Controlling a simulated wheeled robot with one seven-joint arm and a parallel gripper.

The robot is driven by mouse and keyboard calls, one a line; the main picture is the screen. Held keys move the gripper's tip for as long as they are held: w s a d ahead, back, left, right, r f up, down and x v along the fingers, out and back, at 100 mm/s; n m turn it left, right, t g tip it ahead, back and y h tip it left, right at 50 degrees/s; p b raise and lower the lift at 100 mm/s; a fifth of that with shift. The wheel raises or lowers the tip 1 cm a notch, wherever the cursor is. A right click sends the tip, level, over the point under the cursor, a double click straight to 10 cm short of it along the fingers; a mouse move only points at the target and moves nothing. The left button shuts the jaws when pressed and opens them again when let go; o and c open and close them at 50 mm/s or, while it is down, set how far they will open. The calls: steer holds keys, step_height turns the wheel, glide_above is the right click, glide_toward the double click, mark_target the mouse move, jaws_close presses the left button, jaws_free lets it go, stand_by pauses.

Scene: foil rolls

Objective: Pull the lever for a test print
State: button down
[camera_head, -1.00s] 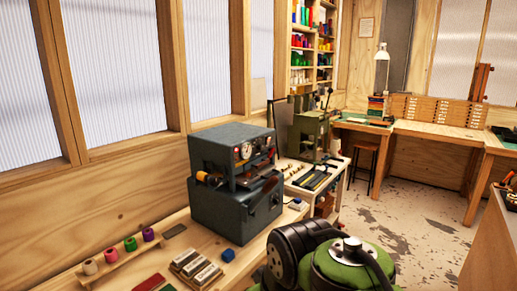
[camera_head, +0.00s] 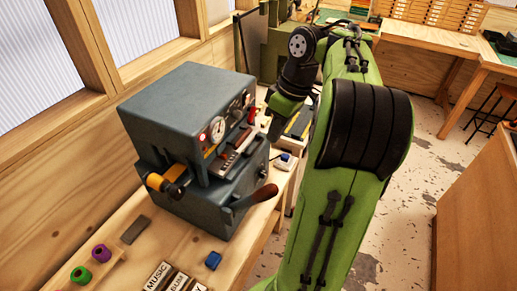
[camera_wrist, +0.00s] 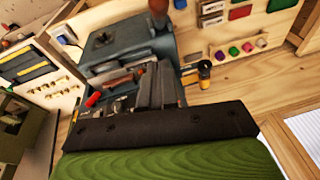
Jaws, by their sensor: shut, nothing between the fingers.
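The foil printing machine (camera_head: 175,105) is a dark blue-grey box with a gauge and a foil roll on its left side. Its lever (camera_head: 262,196), with a brown wooden handle, sticks out at the lower right front. My gripper (camera_head: 277,132) hangs to the right of the machine's front, above the lever and apart from it. In the wrist view the machine (camera_wrist: 125,40) lies beyond my shut, empty gripper (camera_wrist: 160,78), and the lever handle (camera_wrist: 158,8) is at the top edge.
Colored foil rolls (camera_head: 102,253), type blocks (camera_head: 157,276) and a small blue block (camera_head: 212,261) lie on the bench (camera_head: 130,268) in front of the machine. A white-and-blue item (camera_head: 285,161) sits at the bench's right. A wooden cabinet (camera_head: 480,215) stands at the right.

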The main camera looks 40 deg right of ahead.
steer(key=s, duration=0.2)
steer(key=b, duration=0.7)
glide_above(270, 184)
steer(key=w, duration=0.2)
step_height(270, 184, down, 10)
steer(key=shift+r, duration=0.15)
steer(key=f, duration=0.1)
steer(key=s+f+b, duration=0.1)
steer(key=f, duration=0.1)
steer(key=shift+s+d, duration=0.15)
steer(key=shift+s, duration=0.05)
steer(key=shift+s+f, duration=0.2)
steer(key=shift+s, duration=0.1)
steer(key=shift+w, duration=0.1)
